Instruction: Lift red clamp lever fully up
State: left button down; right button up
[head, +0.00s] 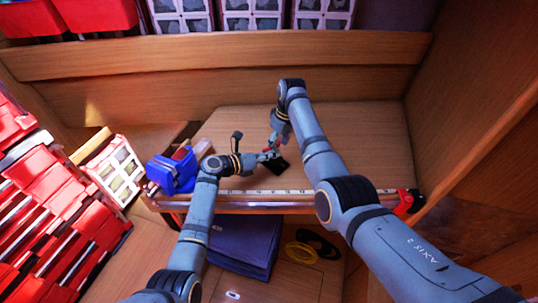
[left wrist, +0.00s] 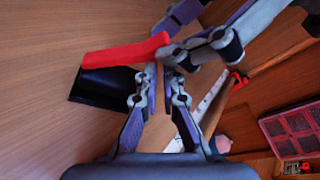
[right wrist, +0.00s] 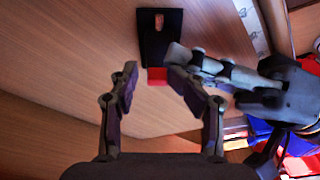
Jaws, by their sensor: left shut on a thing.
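A black clamp plate (head: 279,166) lies on the wooden bench in the head view; it also shows in the left wrist view (left wrist: 98,92) and right wrist view (right wrist: 160,42). Its red lever (left wrist: 125,54) stands out over the plate and shows as a small red end (right wrist: 157,76) in the right wrist view. My left gripper (left wrist: 161,72) is shut at the plate's edge, apparently on the plate; the contact is partly hidden. My right gripper (right wrist: 151,72) is open, its fingers on either side of the lever's red end; whether they touch it is unclear.
A metal rule (head: 285,192) runs along the bench's front edge, with a red end piece (head: 408,202) at right. A blue box (head: 172,172) stands left. Red crates (head: 50,215) fill the far left. Dark and yellow coils (head: 302,252) lie in front. The bench right of the arms is clear.

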pick_arm(q)
jog(key=shift+w+a+r, duration=0.1)
jog(key=shift+w+r, duration=0.1)
jog(key=shift+r, duration=0.05)
pick_arm(e)
jog(key=shift+s+d+f, duration=0.15)
jog(key=shift+d+f, duration=0.05)
jog(key=shift+d, duration=0.05)
